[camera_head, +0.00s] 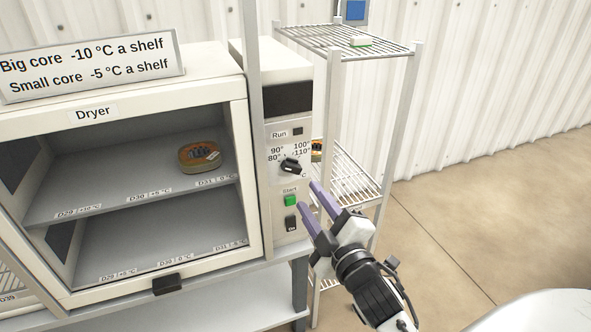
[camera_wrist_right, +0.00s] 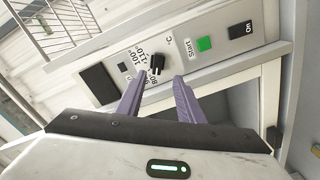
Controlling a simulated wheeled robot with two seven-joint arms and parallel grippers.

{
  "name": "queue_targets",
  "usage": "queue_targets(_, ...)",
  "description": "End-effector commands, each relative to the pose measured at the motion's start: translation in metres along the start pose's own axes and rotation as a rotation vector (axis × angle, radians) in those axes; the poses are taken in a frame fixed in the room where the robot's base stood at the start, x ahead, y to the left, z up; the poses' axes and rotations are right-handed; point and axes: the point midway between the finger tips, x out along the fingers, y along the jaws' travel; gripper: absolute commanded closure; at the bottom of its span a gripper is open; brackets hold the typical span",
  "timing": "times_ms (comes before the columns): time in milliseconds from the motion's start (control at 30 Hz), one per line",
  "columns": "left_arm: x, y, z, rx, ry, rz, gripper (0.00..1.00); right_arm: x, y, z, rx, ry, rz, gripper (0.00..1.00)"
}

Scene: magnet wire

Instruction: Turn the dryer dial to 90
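The dryer (camera_head: 120,104) has a control panel on its right side with a black dial (camera_head: 291,166). Labels 80°, 90°, 100° and 110° surround the dial; I cannot tell exactly which mark it points to. My right gripper (camera_head: 307,195) is open, its two purple fingers spread and pointing at the panel from the lower right. In the right wrist view the dial (camera_wrist_right: 157,65) shows just beyond the gap between the fingertips (camera_wrist_right: 159,78), with nothing held. My left gripper is not in view.
Below the dial are a green Start button (camera_head: 290,200) and a black On switch (camera_head: 291,223). A core (camera_head: 199,156) lies on the dryer's upper shelf. A wire rack (camera_head: 345,45) stands close behind the panel on the right. Open floor lies further right.

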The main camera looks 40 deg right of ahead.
Motion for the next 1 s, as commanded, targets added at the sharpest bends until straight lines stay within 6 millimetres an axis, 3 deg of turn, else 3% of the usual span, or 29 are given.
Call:
queue_targets(300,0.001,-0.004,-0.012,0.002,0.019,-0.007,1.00,0.049,0.007,-0.002,-0.017,0.004,0.016,0.66)
queue_targets(600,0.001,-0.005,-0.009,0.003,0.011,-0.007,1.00,0.094,0.006,-0.001,-0.015,0.003,0.012,0.66)
queue_targets(1000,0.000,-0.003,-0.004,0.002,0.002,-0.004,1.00,0.102,0.006,-0.001,-0.015,0.002,0.011,0.66)
